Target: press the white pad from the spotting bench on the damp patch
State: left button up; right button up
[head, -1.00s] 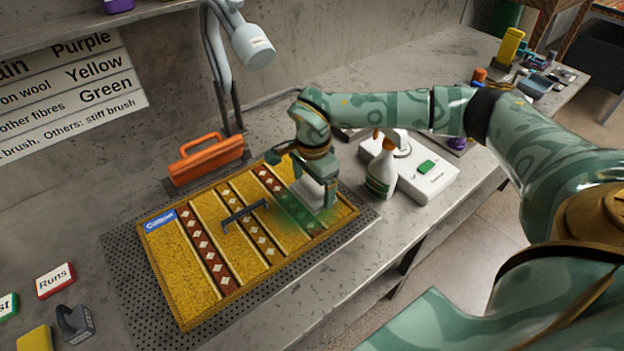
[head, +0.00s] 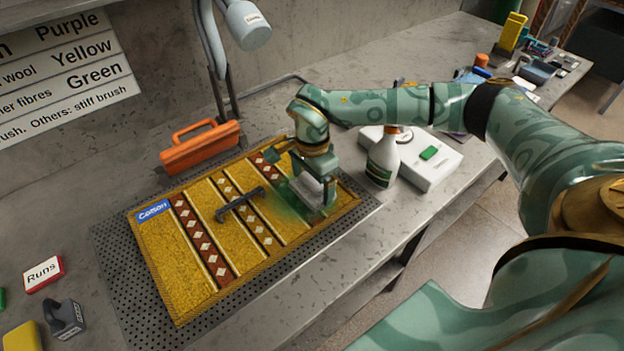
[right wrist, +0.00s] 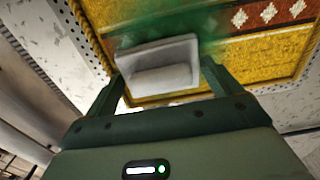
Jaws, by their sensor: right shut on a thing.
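The striped gold rug (head: 190,285) lies on a perforated dark mat, with a green damp patch (head: 287,212) near its right end. My right gripper (head: 318,207) is shut on the white pad (head: 313,188) over this end of the rug. In the right wrist view the pad (right wrist: 160,66) sits between both fingers, beside and partly over the green patch (right wrist: 150,24). I cannot tell whether the pad touches the rug. The gripper hides part of the patch in the head view. My left gripper is not in view.
A dark bar-shaped handle (head: 240,204) lies on the rug's middle. An orange tool (head: 200,147) stands behind the rug. A spray bottle (head: 383,160) and a white device (head: 430,160) stand to the right. A lamp (head: 247,25) hangs behind. A "Runs" block (head: 43,274) is at left.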

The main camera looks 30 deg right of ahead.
jog(key=shift+f, duration=0.6)
dwell(1.1)
jog(key=shift+s+f, duration=0.1)
jog(key=shift+f, duration=0.05)
dwell(1.0)
notch_tip(320, 180, up, 7)
jog(key=p, duration=0.6)
jog(key=shift+r+p, duration=0.2)
jog(key=shift+p, duration=0.1)
dwell(0.3)
